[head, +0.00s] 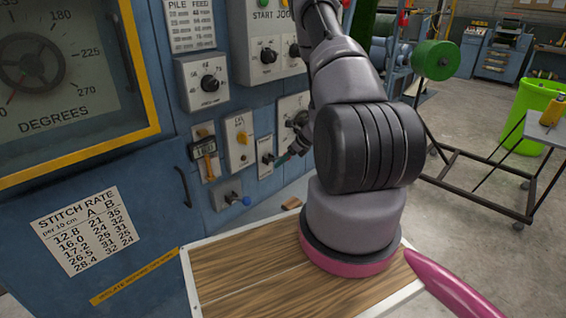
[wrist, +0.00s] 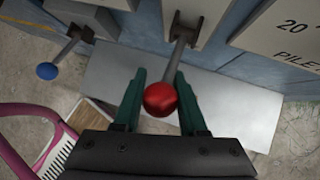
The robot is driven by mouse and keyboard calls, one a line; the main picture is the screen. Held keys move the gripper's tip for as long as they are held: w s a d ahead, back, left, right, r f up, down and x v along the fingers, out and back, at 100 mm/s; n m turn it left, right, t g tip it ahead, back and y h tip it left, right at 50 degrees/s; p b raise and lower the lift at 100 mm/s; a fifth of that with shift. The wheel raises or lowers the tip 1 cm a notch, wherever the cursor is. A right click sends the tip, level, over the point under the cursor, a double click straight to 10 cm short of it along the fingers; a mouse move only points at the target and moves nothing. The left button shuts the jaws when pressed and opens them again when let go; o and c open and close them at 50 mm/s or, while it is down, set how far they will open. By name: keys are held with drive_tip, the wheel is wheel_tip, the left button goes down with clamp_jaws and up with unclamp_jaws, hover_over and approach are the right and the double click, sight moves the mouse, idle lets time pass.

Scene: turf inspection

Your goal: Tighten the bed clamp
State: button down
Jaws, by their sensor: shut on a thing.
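In the wrist view a lever with a red ball knob (wrist: 160,98) sticks out from a pale panel plate. The green fingers of my gripper (wrist: 160,78) lie on both sides of its shaft and knob, shut on it. In the head view my gripper (head: 282,159) reaches a small plate (head: 265,157) on the blue machine; the red knob cannot be made out there. A second lever, with a blue knob (wrist: 47,71), is left of the red one; it also shows below my gripper in the head view (head: 245,201). No bed clamp label is readable.
A pink curved handle (head: 450,285) is at the lower right. A wheeled frame (head: 470,175) and green bin (head: 528,105) stand right.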

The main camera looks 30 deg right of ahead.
drive_tip(key=shift+c, duration=2.3)
unclamp_jaws()
drive_tip(key=v, duration=1.1)
